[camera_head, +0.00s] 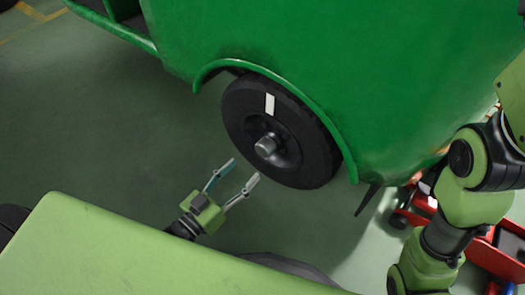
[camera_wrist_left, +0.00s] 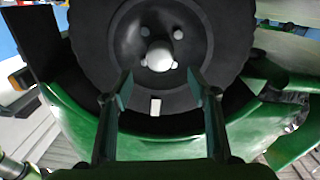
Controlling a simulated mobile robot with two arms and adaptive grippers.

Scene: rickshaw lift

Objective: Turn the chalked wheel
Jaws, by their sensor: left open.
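The black wheel (camera_head: 290,152) sits under the green fender of the rickshaw (camera_head: 330,45). A white chalk mark (camera_head: 270,104) is on its upper part, above the grey hub (camera_head: 266,146). My left gripper (camera_head: 243,170) is open and empty, its fingers pointing up toward the wheel's lower left edge. In the left wrist view, the fingers of the left gripper (camera_wrist_left: 161,76) spread either side of the hub (camera_wrist_left: 160,57). The chalk mark (camera_wrist_left: 155,107) shows between them, below the hub. I see no clear contact with the wheel. My right gripper is out of view.
The green fender lip (camera_head: 318,108) curves closely over the wheel, and a dark pointed flap (camera_head: 368,198) hangs to its right. Red equipment (camera_head: 495,255) stands on the floor at the lower right, near my right arm. The floor left of the wheel is clear.

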